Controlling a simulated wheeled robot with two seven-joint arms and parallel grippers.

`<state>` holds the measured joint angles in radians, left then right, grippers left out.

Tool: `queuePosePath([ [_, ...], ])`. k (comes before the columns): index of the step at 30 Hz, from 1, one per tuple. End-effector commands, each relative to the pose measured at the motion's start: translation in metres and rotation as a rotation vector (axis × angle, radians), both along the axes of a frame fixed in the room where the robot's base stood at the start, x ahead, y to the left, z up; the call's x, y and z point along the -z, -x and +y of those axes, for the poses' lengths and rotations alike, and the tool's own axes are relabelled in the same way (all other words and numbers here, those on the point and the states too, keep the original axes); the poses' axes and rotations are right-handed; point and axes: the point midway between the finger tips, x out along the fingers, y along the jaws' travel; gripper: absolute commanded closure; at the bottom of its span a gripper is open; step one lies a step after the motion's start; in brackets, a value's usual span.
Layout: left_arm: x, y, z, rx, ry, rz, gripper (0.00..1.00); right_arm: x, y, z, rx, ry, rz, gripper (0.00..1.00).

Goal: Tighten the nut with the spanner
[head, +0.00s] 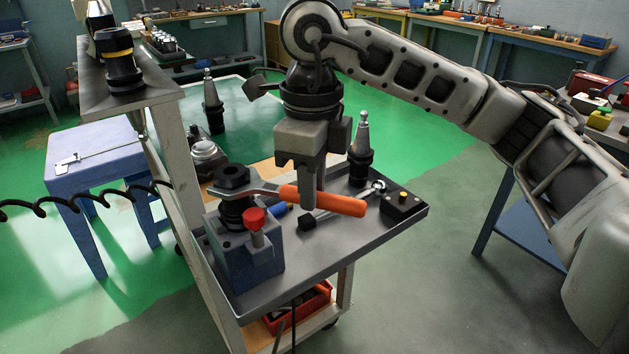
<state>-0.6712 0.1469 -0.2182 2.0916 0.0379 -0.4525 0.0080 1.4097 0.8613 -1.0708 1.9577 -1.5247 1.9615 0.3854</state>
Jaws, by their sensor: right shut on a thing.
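The spanner has an orange handle (338,202) and a grey metal head (262,188), and lies about level above the cart top. My right gripper (310,200) points down and is shut on the handle near its metal end. The dark hexagonal nut (233,175) sits on top of a black holder in the blue-grey fixture block (245,265). The spanner's jaw end is at the nut, on its near side and under its upper edge; how fully it fits around the flats cannot be told. My left gripper is not in view.
A red knob (254,215) stands up from the block near the spanner. On the cart top (335,248) are an upright tapered holder (362,150), a black box with buttons (402,205) and a small wrench. A raised shelf (150,90) is at left. The cart's front right is clear.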

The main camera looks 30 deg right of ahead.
Motion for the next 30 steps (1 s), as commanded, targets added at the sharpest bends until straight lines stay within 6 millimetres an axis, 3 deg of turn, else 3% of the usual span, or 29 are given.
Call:
queuePosePath([
  [30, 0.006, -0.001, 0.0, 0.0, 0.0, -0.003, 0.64, 0.0, -0.013, -0.011, -0.13, -0.003, -0.007, 1.0],
])
